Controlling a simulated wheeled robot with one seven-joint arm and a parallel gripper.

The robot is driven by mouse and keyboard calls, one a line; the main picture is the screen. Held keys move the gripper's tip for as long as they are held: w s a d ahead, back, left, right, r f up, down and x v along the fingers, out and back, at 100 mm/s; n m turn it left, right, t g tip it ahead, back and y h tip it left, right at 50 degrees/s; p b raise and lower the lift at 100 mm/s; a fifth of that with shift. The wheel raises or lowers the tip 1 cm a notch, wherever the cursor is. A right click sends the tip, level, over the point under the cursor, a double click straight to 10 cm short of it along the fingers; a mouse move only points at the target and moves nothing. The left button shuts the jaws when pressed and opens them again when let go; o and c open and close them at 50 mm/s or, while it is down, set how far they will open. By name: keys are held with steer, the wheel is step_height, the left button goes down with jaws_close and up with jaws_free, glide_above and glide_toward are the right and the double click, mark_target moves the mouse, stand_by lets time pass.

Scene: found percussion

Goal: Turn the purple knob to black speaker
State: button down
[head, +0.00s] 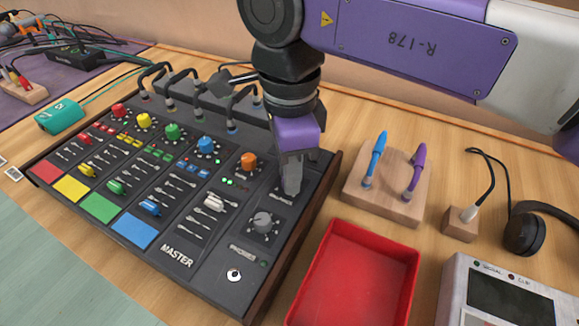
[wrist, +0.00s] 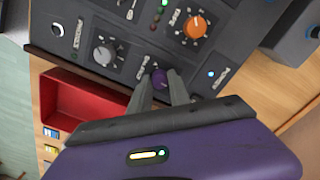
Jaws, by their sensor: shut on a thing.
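The purple knob (wrist: 160,77) sits on the dark mixing console (head: 205,262) and shows in the wrist view between my two grey fingertips. My gripper (head: 291,188) points down at the console's right side and is shut on this knob. In the wrist view my gripper (wrist: 160,90) has one finger on each side of the knob. In the head view the fingers hide the knob. A small blue light (wrist: 211,73) glows on the panel beside it. I cannot make out a black speaker or the knob's pointer.
A grey knob (head: 263,222) and an orange knob (head: 248,162) are close by on the console. A red tray (head: 357,275) lies to its right. A wooden stand (head: 388,195) with blue and purple cables stands behind the tray. Headphones (head: 525,235) lie at far right.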

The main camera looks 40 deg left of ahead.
steer(key=m+p, duration=0.1)
steer(key=m, duration=0.2)
steer(key=shift+r, duration=0.15)
steer(key=m+p, duration=0.1)
steer(key=m, duration=0.2)
steer(key=shift+m, duration=0.4)
steer(key=m, duration=0.6)
steer(key=shift+p, duration=0.35)
steer(key=m, duration=0.6)
steer(key=shift+m, duration=0.4)
steer(key=m, duration=0.6)
steer(key=shift+b, duration=0.3)
steer(key=c, duration=1.2)
jaws_free()
steer(key=shift+c, duration=0.2)
